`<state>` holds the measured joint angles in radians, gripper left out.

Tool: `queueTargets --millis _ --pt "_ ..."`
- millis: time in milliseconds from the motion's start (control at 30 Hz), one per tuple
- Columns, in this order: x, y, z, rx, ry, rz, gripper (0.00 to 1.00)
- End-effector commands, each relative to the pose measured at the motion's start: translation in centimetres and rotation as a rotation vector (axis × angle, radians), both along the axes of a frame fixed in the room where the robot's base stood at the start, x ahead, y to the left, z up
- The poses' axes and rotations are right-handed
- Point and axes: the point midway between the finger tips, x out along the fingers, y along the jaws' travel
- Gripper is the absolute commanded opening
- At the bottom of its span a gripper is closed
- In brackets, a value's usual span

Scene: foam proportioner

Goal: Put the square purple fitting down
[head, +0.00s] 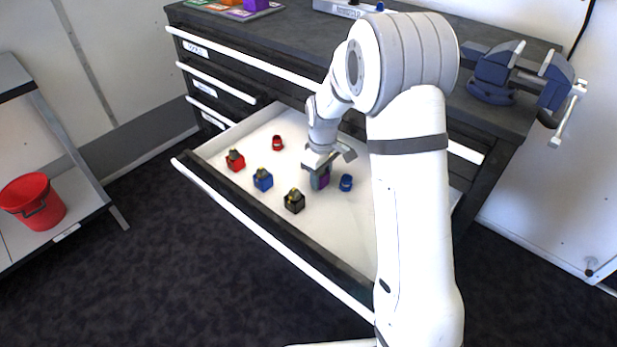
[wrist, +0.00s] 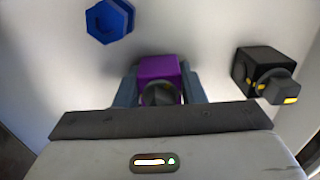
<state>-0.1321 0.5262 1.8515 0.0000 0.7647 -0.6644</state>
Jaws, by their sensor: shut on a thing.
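The square purple fitting (wrist: 160,68) is between the two fingers of my gripper (wrist: 158,88) in the wrist view, with a dark round part on its near side. In the head view my gripper (head: 321,172) is inside the open drawer, low over its white floor, and a bit of the purple fitting (head: 323,182) shows between the fingers. My gripper is shut on the fitting. I cannot tell whether the fitting touches the drawer floor.
A blue vise (head: 505,72) is on the bench top.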

Motion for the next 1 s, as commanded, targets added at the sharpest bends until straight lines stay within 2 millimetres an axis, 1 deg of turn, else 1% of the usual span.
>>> queueTargets --millis 133,267,300,533,800,867,967,1000 --pt "0.1 -0.1 0.1 0.000 -0.001 -0.002 0.06" --pt "0.1 -0.1 -0.3 0.000 -0.001 -0.003 0.06" --pt "0.0 -0.1 -0.2 0.000 -0.001 -0.003 0.39" --pt "0.0 -0.2 -0.2 0.001 -0.001 -0.003 0.58" --pt "0.1 -0.2 0.1 0.000 -0.001 -0.004 0.58" --pt "0.1 -0.2 0.6 0.000 -0.003 -0.004 0.58" --pt "0.1 -0.2 2.0 0.000 -0.004 -0.004 0.58" --pt "0.1 -0.2 2.8 0.000 -0.004 -0.004 0.58"
